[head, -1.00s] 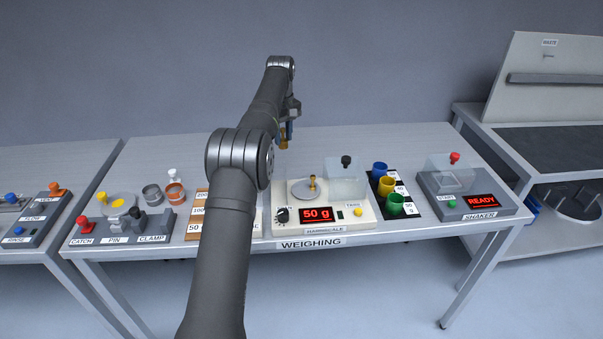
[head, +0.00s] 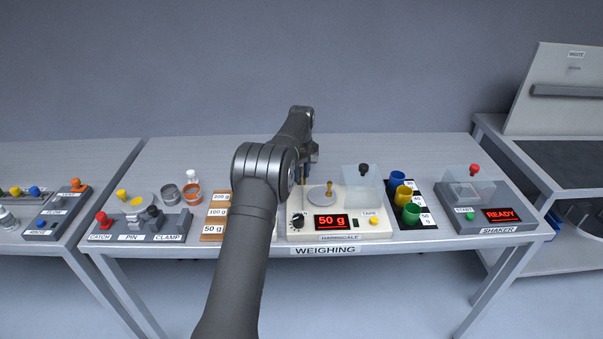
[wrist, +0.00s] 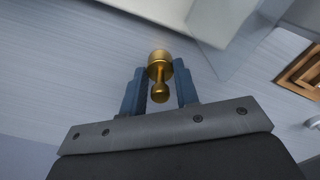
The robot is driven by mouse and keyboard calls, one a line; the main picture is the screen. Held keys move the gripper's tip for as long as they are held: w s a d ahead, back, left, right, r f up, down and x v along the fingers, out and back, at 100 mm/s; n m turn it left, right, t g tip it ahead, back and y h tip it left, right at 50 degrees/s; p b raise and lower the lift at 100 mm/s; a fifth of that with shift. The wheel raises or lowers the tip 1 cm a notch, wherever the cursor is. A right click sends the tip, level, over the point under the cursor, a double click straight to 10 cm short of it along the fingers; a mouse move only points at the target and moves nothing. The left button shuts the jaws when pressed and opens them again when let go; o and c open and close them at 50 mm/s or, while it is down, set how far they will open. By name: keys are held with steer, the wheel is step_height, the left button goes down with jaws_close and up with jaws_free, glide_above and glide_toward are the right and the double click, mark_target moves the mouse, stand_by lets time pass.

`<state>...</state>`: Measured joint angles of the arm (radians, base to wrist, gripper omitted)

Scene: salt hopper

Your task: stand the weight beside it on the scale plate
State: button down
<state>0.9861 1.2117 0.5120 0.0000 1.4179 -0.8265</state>
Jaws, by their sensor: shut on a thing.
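My gripper (wrist: 161,74) is shut on a brass knobbed weight (wrist: 159,66), which sits between the two blue fingers in the wrist view. In the head view my gripper (head: 308,165) is just behind and left of the scale plate (head: 318,197), partly hidden by my arm. Another brass weight (head: 329,189) stands upright on that round plate. The scale (head: 345,231) shows 50 g in red. The held weight is not on the plate; its height above the table is hard to tell.
A clear cover with a black knob (head: 364,168) stands right of the plate. Blue, yellow and green cups (head: 411,214) are further right, then the shaker (head: 480,215) reading READY. A wooden weight rack (head: 214,212) is left, partly behind my arm.

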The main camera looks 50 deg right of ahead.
steer(key=shift+f, duration=0.1)
steer(key=c, duration=1.1)
jaws_free()
steer(key=shift+o, duration=0.4)
step_height(320, 180, up, 12)
